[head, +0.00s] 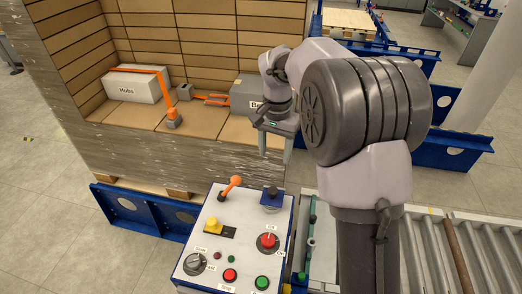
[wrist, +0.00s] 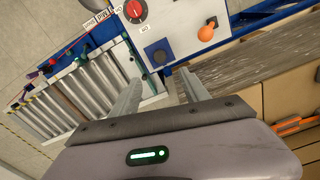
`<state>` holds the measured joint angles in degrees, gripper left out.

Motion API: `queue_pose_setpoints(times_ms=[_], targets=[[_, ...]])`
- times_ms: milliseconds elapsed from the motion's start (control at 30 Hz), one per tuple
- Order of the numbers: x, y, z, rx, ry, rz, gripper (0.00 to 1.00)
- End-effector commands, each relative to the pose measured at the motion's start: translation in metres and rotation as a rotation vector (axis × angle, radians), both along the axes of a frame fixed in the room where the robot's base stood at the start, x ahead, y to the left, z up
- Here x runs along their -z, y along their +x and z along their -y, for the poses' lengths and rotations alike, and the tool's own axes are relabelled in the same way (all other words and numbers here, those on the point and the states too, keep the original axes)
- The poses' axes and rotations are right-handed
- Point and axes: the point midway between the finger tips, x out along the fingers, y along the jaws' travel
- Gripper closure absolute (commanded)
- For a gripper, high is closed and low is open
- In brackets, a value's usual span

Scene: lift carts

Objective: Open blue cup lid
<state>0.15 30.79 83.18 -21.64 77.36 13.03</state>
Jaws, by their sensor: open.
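The blue cup lid (head: 271,199) appears as a small blue square piece with a dark round part, at the far right corner of the control panel (head: 232,245). It also shows in the wrist view as a blue square (wrist: 159,52) with a dark disc. Whether it is hinged open or closed is hard to tell. My gripper (head: 274,157) is open and empty, above and behind the blue piece in the head view. In the wrist view my two fingers (wrist: 160,75) point toward the blue piece, which lies beyond and between their tips, apart from them.
The panel also carries an orange-handled lever (head: 232,186), a red knob (head: 268,241), a yellow switch (head: 213,225) and several buttons. A roller conveyor (head: 470,255) lies to the right. A wrapped pallet stack (head: 170,155) with a white box (head: 138,85) stands behind the panel.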

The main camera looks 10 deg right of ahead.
Motion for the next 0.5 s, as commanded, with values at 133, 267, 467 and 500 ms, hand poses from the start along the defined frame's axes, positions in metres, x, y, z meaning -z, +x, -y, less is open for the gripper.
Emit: queue_pose_setpoints(times_ms=[133,267,467,500], targets=[[0.02,0.005,0.001,0.005,-0.004,-0.013,0.46],[0.057,0.004,0.001,0.006,-0.004,-0.014,0.46],[0.118,0.003,0.001,0.004,-0.004,-0.012,0.46],[0.13,0.003,0.001,0.004,-0.003,-0.013,0.46]])
